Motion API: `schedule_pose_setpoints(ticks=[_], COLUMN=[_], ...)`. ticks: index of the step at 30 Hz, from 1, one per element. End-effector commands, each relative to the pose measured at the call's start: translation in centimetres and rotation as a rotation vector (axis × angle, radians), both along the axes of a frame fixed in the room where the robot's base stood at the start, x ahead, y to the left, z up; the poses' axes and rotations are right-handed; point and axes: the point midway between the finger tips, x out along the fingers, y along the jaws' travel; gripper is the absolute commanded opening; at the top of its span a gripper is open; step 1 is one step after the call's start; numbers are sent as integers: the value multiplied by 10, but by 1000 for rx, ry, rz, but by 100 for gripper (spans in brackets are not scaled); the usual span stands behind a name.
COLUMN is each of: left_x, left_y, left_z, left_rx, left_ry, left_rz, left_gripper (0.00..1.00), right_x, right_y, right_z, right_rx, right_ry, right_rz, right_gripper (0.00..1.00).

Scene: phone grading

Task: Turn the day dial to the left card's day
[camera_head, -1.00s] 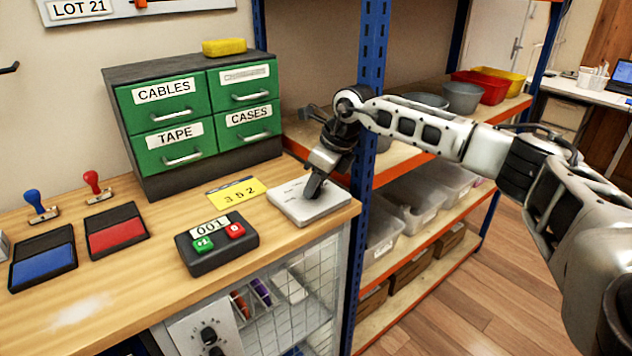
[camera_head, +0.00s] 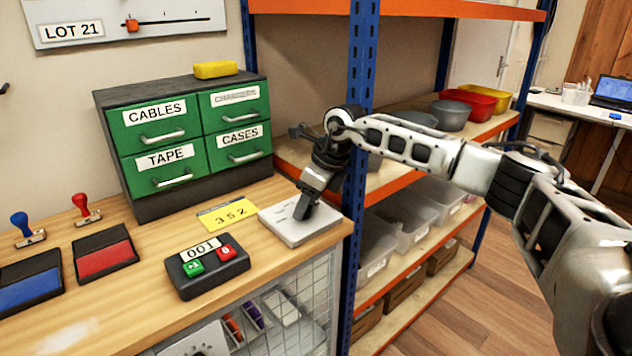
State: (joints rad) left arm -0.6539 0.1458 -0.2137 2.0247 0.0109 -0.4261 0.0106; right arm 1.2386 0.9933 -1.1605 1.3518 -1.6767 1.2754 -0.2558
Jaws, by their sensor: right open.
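My right gripper (camera_head: 304,208) is open and points down at a white pad or plate (camera_head: 285,226) on the right end of the wooden bench; whether it touches cannot be told. A yellow card (camera_head: 228,214) reading "352" lies just left of the pad. A grey panel with a dark knob (camera_head: 198,353) is cut off at the bottom edge, below the bench top; its markings cannot be read. I cannot tell whether it is the day dial, and no card with a readable day shows. My left gripper is out of view.
A dark counter box (camera_head: 207,267) reading "001" has green and red buttons. A green drawer cabinet (camera_head: 187,141) stands behind. A blue shelf post (camera_head: 357,180) rises beside my right forearm.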

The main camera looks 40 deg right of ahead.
Motion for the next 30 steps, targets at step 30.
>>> schedule_pose_setpoints(ticks=[30], left_x=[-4], left_y=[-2], left_z=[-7], left_rx=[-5], left_ry=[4], left_rz=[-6], left_gripper=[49], right_x=[-51], right_y=[-32], right_z=[145], right_rx=[0], right_ry=[-2], right_rz=[0], right_gripper=[52])
